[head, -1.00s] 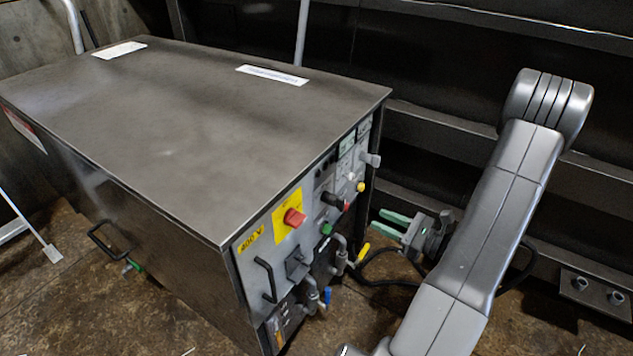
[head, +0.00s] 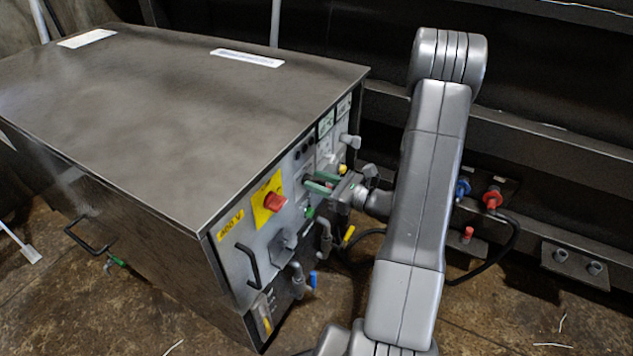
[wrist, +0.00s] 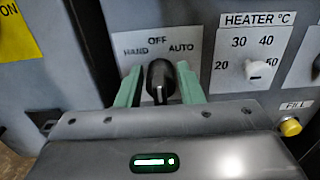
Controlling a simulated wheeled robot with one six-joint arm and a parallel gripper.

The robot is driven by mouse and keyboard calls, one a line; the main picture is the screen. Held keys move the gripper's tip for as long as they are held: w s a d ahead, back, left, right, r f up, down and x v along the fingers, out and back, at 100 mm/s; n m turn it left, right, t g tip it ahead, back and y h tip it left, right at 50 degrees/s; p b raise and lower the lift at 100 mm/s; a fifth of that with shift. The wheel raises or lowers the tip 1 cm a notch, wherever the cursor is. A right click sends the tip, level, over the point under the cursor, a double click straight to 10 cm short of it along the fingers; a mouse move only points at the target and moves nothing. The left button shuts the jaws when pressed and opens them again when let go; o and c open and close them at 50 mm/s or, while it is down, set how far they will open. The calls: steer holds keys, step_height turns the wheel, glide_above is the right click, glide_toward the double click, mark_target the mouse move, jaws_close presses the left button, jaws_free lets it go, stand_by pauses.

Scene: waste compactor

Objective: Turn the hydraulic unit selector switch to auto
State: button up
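The black selector switch (wrist: 160,80) shows in the wrist view under the labels HAND, OFF and AUTO. Its knob stands about upright, pointing at OFF. My gripper (head: 318,182) is at the front panel of the hydraulic unit (head: 190,120). Its two green fingers lie on either side of the knob, one left and one right, with a narrow gap showing on each side. The fingers are apart and not closed on the knob. In the head view the fingers largely hide the switch.
A red knob on a yellow plate (head: 275,202) and a black handle (head: 247,265) are lower left of my gripper. The heater dial (wrist: 258,69) and a yellow fill cap (wrist: 291,127) are right of the switch. Pipes and hoses run below.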

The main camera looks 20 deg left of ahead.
steer(key=shift+a, duration=0.45)
steer(key=c, duration=0.6)
